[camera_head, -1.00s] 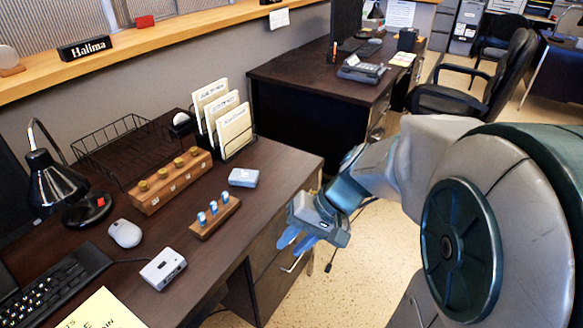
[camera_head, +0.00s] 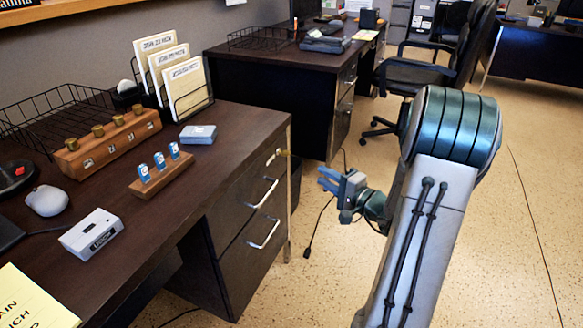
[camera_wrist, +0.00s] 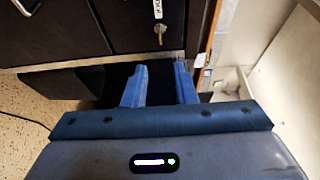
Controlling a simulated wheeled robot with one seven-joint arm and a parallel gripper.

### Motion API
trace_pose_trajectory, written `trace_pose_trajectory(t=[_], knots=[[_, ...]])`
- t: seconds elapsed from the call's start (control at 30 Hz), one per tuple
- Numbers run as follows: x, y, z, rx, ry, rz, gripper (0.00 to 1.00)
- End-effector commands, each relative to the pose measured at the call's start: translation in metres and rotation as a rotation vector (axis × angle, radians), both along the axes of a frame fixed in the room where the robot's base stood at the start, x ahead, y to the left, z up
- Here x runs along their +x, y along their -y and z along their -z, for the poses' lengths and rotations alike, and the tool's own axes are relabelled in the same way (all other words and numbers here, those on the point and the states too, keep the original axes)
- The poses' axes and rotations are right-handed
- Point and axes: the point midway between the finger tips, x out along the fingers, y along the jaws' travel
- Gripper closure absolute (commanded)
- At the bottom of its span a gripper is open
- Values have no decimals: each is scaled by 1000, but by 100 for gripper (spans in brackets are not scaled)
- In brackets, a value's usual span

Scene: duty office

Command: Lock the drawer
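The drawer unit (camera_head: 238,262) sits under the right end of the near dark desk, with silver handles on its fronts. The drawers look closed. A small brass-coloured key (camera_head: 283,153) sticks out near the top right of the unit. In the wrist view the key (camera_wrist: 159,32) shows at the dark drawer front (camera_wrist: 115,28), below a small white label (camera_wrist: 157,9). My gripper (camera_head: 322,179) is right of the unit and apart from it, fingers pointing left. In the wrist view the fingers of my gripper (camera_wrist: 160,85) are spread with nothing between them.
A black chair (camera_head: 430,75) stands behind my arm. The floor (camera_head: 330,270) right of the drawers is mostly clear.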

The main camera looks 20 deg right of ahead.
Motion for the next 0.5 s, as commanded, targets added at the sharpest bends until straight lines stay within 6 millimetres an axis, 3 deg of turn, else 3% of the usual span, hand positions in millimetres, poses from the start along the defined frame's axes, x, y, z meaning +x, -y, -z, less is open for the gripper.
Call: trace_pose_trajectory(t=[0.17, 0.5], knots=[[15, -5, 1, 0, 4, 4, 75], [80, -33, 2, 1, 5, 2, 75]])
